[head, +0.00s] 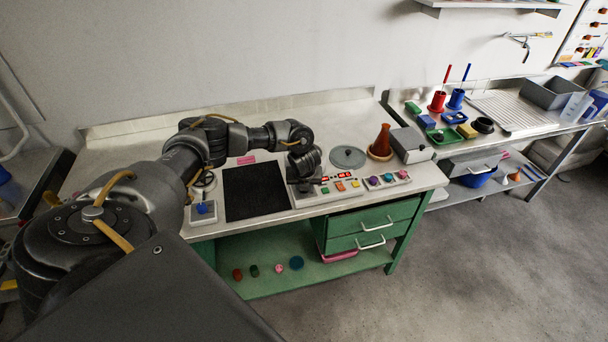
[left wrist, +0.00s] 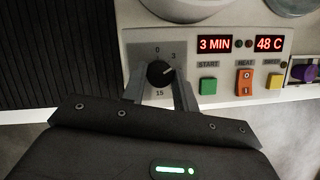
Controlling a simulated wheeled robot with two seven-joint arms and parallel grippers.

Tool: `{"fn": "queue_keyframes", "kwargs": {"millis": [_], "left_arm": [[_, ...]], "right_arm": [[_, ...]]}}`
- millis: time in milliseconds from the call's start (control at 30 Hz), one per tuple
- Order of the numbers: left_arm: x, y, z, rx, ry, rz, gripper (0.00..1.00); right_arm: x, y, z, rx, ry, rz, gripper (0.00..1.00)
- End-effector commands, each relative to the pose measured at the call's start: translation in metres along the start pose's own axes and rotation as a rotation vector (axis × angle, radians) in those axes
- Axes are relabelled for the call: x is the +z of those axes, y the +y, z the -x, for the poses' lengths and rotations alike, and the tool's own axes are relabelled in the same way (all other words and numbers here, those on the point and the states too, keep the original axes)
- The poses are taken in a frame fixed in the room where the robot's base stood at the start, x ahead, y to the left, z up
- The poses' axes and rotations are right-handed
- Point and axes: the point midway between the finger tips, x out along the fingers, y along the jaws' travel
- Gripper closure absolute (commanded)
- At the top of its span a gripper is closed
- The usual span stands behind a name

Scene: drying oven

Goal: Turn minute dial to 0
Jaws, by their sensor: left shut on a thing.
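The minute dial (left wrist: 160,73) is a round black knob with a white pointer mark on a pale panel (left wrist: 137,50), with 0, 3 and 15 marked around it. Its pointer is toward the 3. The red minute display (left wrist: 214,44) reads 3 MIN, and the display beside it (left wrist: 269,43) reads 48 C. My left gripper (left wrist: 160,83) has one finger on each side of the dial and is shut on it. In the head view my left gripper (head: 303,184) is over the panel's left end and hides the dial. My right gripper is not in view.
A black ribbed plate (head: 255,192) lies to the left.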

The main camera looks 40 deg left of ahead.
Motion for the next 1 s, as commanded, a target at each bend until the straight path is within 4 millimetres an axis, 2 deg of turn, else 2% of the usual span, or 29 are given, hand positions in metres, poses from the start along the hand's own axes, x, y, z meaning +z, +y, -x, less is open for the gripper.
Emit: {"fn": "queue_keyframes", "kwargs": {"millis": [33,100,500,1000], "left_arm": [[0.002,0.000,0.004,0.019,0.000,0.043,0.94],[0.002,-0.001,0.004,0.045,0.000,0.105,0.94],[0.003,-0.002,0.002,0.191,-0.002,0.459,0.94],[0.003,-0.002,-0.002,0.350,-0.004,0.838,0.94]], "right_arm": [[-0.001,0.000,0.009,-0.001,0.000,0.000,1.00],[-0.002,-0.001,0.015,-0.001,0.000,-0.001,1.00],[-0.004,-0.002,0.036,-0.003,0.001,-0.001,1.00],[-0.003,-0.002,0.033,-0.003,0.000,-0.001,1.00]]}}
